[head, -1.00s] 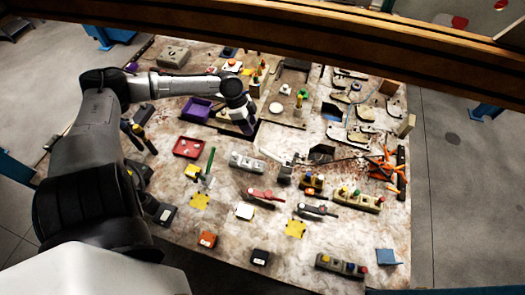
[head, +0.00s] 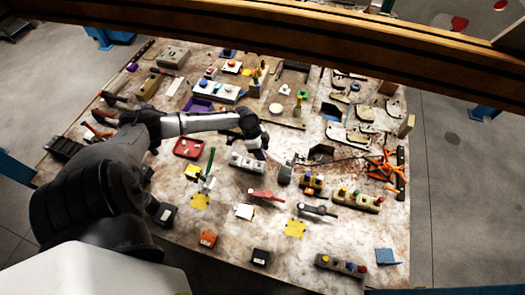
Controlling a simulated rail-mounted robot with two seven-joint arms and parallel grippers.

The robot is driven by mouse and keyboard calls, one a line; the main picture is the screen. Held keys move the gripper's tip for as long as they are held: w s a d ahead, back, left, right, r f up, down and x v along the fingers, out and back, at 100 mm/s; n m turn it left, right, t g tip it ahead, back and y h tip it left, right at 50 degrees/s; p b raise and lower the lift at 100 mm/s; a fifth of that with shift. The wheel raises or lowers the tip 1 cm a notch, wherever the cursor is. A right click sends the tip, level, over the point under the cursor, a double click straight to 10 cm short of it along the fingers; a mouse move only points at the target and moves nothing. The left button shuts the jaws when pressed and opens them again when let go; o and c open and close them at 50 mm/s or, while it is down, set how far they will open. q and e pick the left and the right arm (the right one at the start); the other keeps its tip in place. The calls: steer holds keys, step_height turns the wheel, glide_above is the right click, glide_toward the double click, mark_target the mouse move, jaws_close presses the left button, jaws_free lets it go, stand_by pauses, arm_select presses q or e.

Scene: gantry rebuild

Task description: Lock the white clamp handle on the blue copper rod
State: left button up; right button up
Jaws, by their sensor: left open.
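A clamp with a pale, whitish handle (head: 273,156) and a grey block body (head: 285,174) sits near the middle of the table. The handle slopes from the block up to the left. My left gripper (head: 261,154) hangs at the left end of this handle; I cannot tell whether it touches it. Its jaws are open, though small and dark here. A blue copper rod cannot be made out. My right gripper is out of view.
A grey socket block (head: 246,163) lies just left of and below the gripper. A red tray (head: 188,148) and a red-handled clamp (head: 262,194) are nearby. Orange-handled tools (head: 383,168) lie to the right. Bare table (head: 345,232) shows toward the front right.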

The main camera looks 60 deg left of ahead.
arm_select(q)
steer(key=shift+d+f, duration=0.1)
steer(key=shift+f, duration=0.15)
jaws_close()
stand_by(0.4)
